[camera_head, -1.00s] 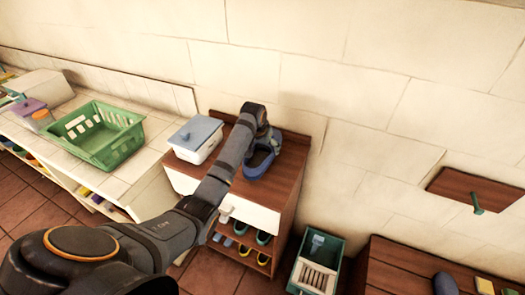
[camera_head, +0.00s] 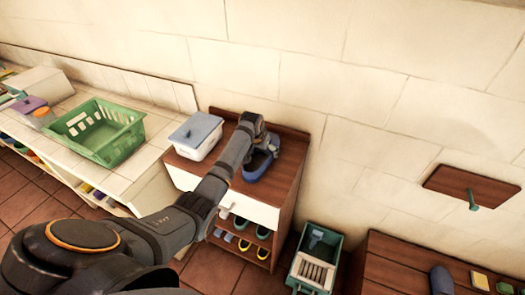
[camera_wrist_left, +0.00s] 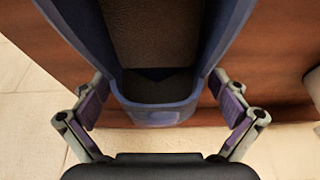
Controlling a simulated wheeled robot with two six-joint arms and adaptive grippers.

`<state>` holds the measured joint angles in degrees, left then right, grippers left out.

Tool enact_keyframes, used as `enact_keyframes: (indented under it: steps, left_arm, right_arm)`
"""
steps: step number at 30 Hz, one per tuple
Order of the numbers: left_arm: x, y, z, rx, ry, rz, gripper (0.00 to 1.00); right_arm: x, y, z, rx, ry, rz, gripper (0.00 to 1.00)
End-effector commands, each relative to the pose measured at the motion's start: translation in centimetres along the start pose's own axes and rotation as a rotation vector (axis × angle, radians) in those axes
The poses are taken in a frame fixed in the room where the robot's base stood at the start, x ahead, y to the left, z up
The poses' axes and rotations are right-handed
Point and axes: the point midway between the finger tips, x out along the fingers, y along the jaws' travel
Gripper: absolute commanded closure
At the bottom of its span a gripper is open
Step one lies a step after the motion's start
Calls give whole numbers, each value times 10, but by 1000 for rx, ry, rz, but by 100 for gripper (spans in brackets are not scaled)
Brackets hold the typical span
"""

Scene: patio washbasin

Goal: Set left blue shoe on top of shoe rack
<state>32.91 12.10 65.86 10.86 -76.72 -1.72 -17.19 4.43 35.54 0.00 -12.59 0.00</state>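The blue shoe (camera_head: 257,169) with a dark brown inside rests on the wooden top of the shoe rack (camera_head: 286,172), near its right side. In the left wrist view the shoe (camera_wrist_left: 158,112) points one end at my gripper. My left gripper (camera_head: 268,143) is at the far end of the shoe. In its wrist view the two fingers (camera_wrist_left: 160,92) stand on either side of that end, spread, with a narrow gap beside the shoe. The gripper's head-view fingertips are partly hidden by the arm. My right gripper is not in view.
A white box with a grey-blue lid (camera_head: 195,135) stands left of the shoe on the rack top. Several shoes (camera_head: 240,240) fill the lower shelves. A green basket (camera_head: 104,132) is on the left counter, a green crate (camera_head: 315,262) on the floor right. The wall is behind.

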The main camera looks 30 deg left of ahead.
Motion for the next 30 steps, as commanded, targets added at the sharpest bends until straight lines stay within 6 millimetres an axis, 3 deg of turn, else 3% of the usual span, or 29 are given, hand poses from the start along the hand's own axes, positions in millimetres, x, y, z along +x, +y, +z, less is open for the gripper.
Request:
enact_keyframes:
  steps: [11,24,30]
  left_arm:
    - [-7,-1,-1,0,1,-1,0]
    - [-102,-1,-1,0,4,-2,0]
    - [-121,0,-1,0,1,0,0]
  right_arm:
    - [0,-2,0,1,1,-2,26]
    - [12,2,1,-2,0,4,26]
    - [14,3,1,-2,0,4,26]
